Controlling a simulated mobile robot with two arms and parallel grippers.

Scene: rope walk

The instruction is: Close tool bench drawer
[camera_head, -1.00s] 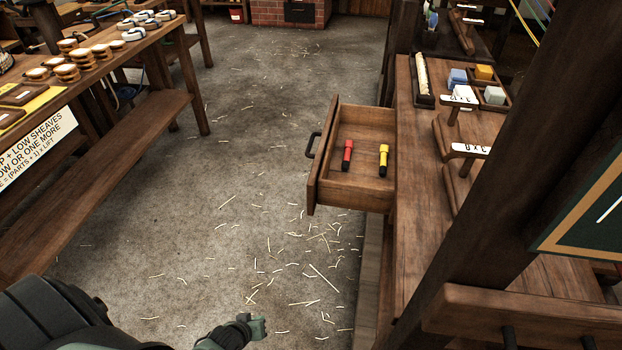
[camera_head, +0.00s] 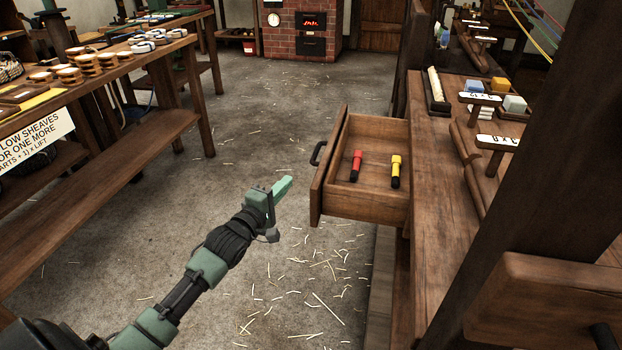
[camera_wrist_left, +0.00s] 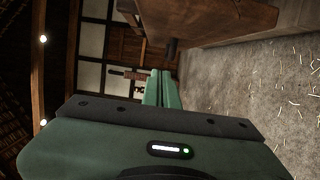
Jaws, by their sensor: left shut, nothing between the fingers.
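The tool bench drawer (camera_head: 369,204) is pulled out to the left from the wooden bench (camera_head: 447,230). It holds a red marker-like item (camera_head: 355,165) and a yellow one (camera_head: 396,171). Its dark handle (camera_head: 318,153) is on the front panel, facing left. My left gripper (camera_head: 284,186) is shut and empty, left of the drawer front and apart from it, a little nearer to me than the handle. In the left wrist view the shut green fingers (camera_wrist_left: 162,88) point ahead, and the drawer (camera_wrist_left: 215,20) shows at the top. My right gripper is not in view.
Straw bits litter the floor (camera_head: 300,270), which is open between the two benches. The left bench (camera_head: 110,150) carries several sheaves. A dark wooden post (camera_head: 530,190) stands at the right. A brick stove (camera_head: 300,30) is at the back.

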